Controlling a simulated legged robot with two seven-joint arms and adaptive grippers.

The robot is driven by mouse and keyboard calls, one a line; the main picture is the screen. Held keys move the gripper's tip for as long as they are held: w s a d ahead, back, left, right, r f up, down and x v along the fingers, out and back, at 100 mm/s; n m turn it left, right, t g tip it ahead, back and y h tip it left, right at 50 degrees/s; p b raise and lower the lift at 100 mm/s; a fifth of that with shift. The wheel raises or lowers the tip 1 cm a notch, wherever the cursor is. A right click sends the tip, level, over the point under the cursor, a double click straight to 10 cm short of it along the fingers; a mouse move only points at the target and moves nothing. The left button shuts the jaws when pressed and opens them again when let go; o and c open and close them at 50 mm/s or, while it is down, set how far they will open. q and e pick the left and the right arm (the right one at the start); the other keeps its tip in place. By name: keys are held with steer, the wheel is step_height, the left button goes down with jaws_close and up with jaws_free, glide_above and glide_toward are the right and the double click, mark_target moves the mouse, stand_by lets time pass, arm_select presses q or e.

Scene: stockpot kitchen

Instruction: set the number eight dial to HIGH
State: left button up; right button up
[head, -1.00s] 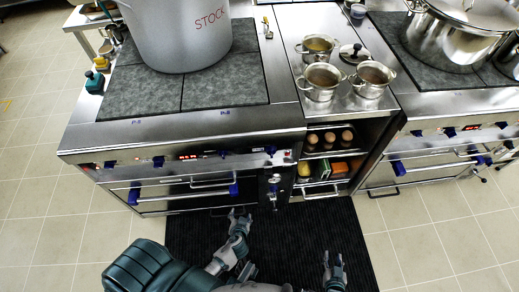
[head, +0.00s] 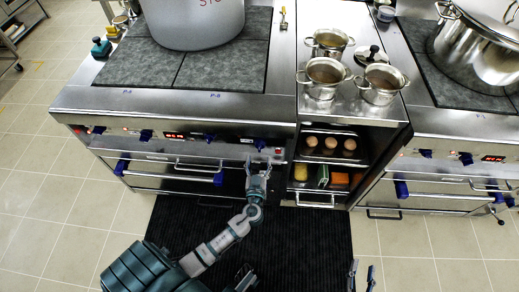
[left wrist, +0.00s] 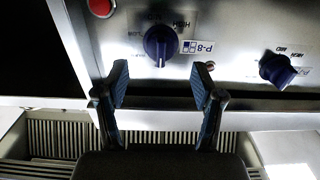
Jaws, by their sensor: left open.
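The number eight dial is a dark blue knob (head: 259,144) at the right end of the left stove's front panel. In the left wrist view the same knob (left wrist: 158,45) sits beside a P-8 label, with HIGH and other markings around it. Its grip looks roughly vertical there; I cannot tell its exact setting. My left gripper (head: 258,168) is open and empty just in front of and below the knob. In the left wrist view its fingers (left wrist: 161,82) are spread either side of the knob's line, apart from it. My right gripper (head: 361,272) is open and low, away from the stove.
Another blue dial (head: 208,137) is left along the panel; a neighbouring dial also shows in the wrist view (left wrist: 277,69). A red button (head: 278,151) is close by. An oven handle (head: 170,167) runs below. A stockpot (head: 195,22) stands on top.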

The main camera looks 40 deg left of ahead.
mark_target(259, 150)
arm_select(q)
steer(key=x, duration=0.4)
steer(key=shift+w, duration=0.25)
steer(key=shift+w+a, duration=0.4)
steer(key=shift+w, duration=0.05)
steer(key=shift+a, duration=0.15)
steer(key=c, duration=1.2)
steer(key=shift+o, duration=0.2)
